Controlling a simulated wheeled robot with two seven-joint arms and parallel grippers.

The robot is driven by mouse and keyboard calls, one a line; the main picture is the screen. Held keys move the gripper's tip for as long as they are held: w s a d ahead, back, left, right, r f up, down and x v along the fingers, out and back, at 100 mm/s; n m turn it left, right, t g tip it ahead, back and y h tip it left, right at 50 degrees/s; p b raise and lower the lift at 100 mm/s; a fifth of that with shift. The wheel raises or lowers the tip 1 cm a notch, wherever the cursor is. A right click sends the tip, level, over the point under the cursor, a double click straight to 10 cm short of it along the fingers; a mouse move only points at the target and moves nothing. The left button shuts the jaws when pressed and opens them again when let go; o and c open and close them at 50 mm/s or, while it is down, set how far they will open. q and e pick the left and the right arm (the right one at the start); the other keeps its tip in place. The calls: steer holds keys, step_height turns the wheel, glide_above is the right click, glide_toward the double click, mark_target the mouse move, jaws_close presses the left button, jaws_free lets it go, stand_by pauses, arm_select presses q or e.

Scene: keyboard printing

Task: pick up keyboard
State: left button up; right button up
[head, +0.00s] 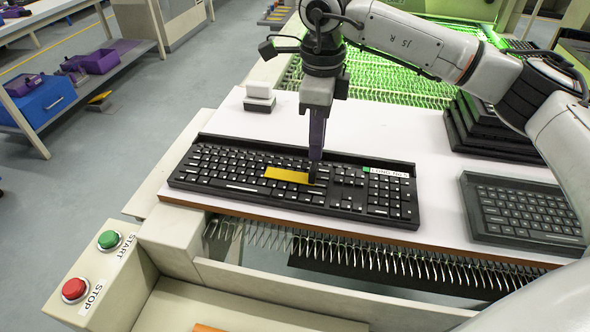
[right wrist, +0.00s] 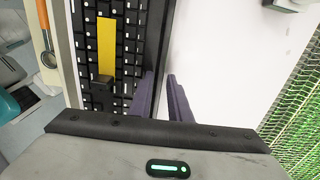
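The black keyboard (head: 235,187) lies flat on the white work surface, with a yellow strip (head: 286,175) across its keys. A small dark block at one end of the strip shows in the right wrist view (right wrist: 102,82). My right gripper (head: 316,152) points down at the keyboard's far long edge. In the right wrist view its two purple fingers (right wrist: 163,92) stand apart with a gap between them. One finger overlaps the keyboard's edge and the other is over the white surface. I cannot tell whether they touch it. My left gripper is not in view.
A second, grey keyboard in a dark frame (head: 525,212) lies at the right. Stacked black trays (head: 490,130) stand behind it. Green START (head: 109,240) and red STOP (head: 74,290) buttons are at the front left.

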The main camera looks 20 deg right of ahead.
steer(key=shift+f, duration=0.15)
steer(key=shift+c, duration=0.4)
jaws_close()
stand_by(1.0)
